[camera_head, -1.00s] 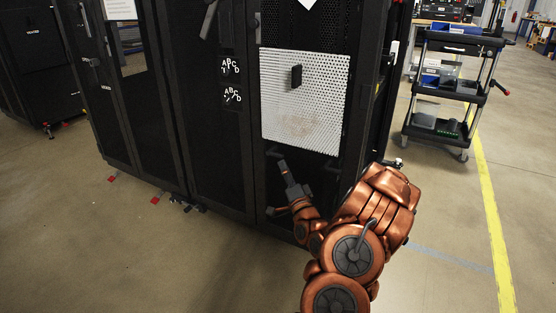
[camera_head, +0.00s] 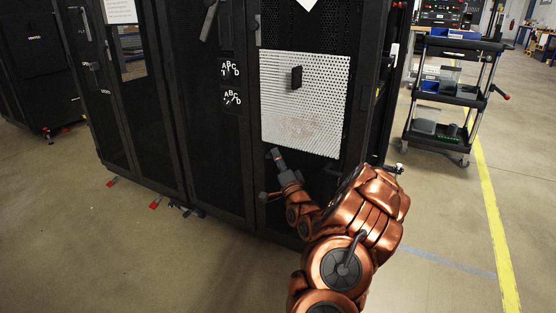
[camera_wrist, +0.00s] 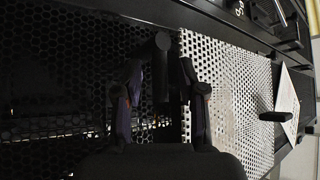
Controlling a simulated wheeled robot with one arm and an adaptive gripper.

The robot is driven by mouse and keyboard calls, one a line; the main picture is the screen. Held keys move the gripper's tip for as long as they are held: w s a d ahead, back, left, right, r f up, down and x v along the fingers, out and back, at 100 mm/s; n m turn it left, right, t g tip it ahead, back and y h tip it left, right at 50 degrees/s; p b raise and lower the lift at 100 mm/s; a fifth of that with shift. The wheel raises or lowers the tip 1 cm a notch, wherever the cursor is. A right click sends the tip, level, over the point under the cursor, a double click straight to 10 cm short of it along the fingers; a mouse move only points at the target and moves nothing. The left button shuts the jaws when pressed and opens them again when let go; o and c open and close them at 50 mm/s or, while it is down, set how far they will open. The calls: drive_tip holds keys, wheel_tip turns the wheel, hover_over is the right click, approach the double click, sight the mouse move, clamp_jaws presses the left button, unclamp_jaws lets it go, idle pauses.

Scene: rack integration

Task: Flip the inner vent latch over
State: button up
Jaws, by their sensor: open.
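The white perforated vent panel (camera_head: 310,110) is set in the black rack door, with a black handle (camera_head: 296,77) on it. My gripper (camera_head: 274,154) is at the panel's lower left corner, pointing up at the door. In the wrist view my gripper (camera_wrist: 160,95) has its two dark fingers apart. A dark bar with a rounded end (camera_wrist: 162,42) shows between and beyond them, beside the panel's edge; it looks like a latch, but I cannot tell whether the fingers touch it. The panel (camera_wrist: 225,75) and its handle (camera_wrist: 273,116) lie to the right there.
The black rack doors (camera_head: 210,150) stand in a row to the left, with small letter labels (camera_head: 231,68) on one. A black tool cart (camera_head: 440,105) stands at the right. The floor (camera_head: 130,250) in front of the rack is clear.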

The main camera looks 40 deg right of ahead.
clamp_jaws()
